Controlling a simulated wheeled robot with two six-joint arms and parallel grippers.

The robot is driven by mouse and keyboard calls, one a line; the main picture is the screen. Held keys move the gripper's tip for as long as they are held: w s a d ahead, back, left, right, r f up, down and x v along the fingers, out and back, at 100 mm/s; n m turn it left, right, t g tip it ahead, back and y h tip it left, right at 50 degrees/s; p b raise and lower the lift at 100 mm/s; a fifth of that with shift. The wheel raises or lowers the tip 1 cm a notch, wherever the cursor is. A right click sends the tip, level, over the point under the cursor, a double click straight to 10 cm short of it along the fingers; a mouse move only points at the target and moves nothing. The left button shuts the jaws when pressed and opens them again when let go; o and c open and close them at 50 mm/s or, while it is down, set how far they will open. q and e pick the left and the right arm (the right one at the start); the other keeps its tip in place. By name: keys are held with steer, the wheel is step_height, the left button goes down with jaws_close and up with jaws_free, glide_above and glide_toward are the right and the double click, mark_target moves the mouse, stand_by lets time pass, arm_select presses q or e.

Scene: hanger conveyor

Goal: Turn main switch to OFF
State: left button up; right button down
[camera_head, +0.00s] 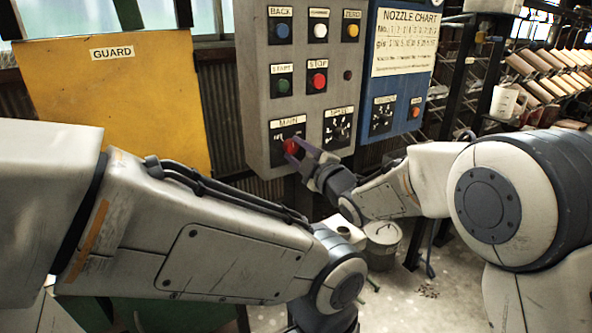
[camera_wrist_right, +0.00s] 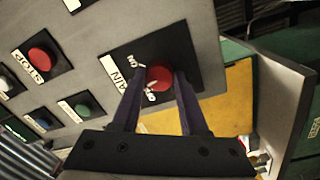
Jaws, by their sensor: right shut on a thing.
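The main switch (camera_head: 291,146) is a red knob on a black plate, low on the left of the grey control panel (camera_head: 257,107), under a "MAIN" label. In the right wrist view the red knob (camera_wrist_right: 160,78) sits between the two fingers, with ON and OFF marks beside it. My right gripper (camera_head: 300,152) is shut on the knob. It also shows in the right wrist view (camera_wrist_right: 159,88). My left arm crosses the lower left of the head view; its gripper is out of the frame.
The panel also holds a red STOP button (camera_head: 317,81), a green START button (camera_head: 282,85) and a speed dial (camera_head: 338,127). A blue nozzle panel (camera_head: 405,86) adjoins it on the right. A yellow guard board (camera_head: 117,97) stands at left. A bucket (camera_head: 382,246) is on the floor.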

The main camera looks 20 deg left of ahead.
steer(key=n+b, duration=0.3)
steer(key=b, duration=0.1)
steer(key=n+b, duration=0.2)
steer(key=b, duration=0.1)
steer(key=shift+f+n, duration=0.25)
steer(key=shift+n, duration=0.05)
steer(key=shift+r+n+y+b, duration=0.2)
steer(key=shift+n+y+b, duration=0.1)
steer(key=shift+n+b, duration=1.05)
steer(key=shift+c, duration=2.1)
jaws_free()
steer(key=b+v, duration=0.1)
steer(key=v, duration=0.9)
steer(key=shift+d, duration=0.25)
